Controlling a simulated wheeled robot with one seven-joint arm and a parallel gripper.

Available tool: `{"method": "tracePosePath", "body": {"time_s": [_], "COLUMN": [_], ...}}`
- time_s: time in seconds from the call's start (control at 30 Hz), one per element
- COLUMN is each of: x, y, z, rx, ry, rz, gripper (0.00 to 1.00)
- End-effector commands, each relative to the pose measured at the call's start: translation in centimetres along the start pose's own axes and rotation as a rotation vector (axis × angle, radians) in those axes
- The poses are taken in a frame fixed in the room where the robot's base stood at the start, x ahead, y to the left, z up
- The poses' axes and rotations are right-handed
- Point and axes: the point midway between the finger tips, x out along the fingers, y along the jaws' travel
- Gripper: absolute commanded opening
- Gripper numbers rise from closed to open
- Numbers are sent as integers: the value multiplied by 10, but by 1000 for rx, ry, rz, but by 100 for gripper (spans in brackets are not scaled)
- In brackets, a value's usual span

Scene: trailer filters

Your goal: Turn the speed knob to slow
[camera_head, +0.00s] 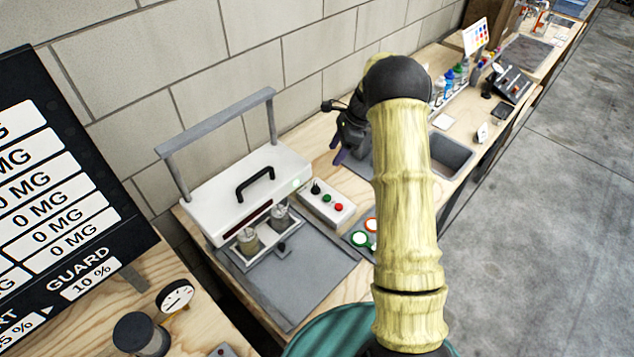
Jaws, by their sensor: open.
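A black knob (316,187), which looks like the speed knob, stands on a small white control box (342,217) beside the white machine. Its pointer direction is too small to read, and no slow mark is legible. A green button (326,198) and a red button (339,207) sit on the same box. My gripper (337,156) is open and empty, above and to the right of the knob in the picture, apart from it. My arm hides part of the gripper and the bench behind it.
The white machine (210,208) has a black handle, a grey frame above and two jars (248,240) at its front. A grey plate (312,270) lies before it. A sink (450,153) is right of my arm. A dark board (60,190) stands left.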

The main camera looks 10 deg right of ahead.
Motion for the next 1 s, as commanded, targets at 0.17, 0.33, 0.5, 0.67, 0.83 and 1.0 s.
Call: {"method": "tracePosePath", "body": {"time_s": [0.17, 0.33, 0.5, 0.67, 0.83, 1.0], "x": [31, 61, 91, 119, 142, 151], "y": [1, 1, 1, 1, 0, 0], "z": [1, 1, 1, 1, 1, 0], "rx": [0, -1, -1, -1, -2, -2], "ry": [-1, 0, 0, -1, 0, 0], "rz": [4, 4, 3, 2, 1, -2], "gripper": [53, 53, 53, 53, 53, 53]}}
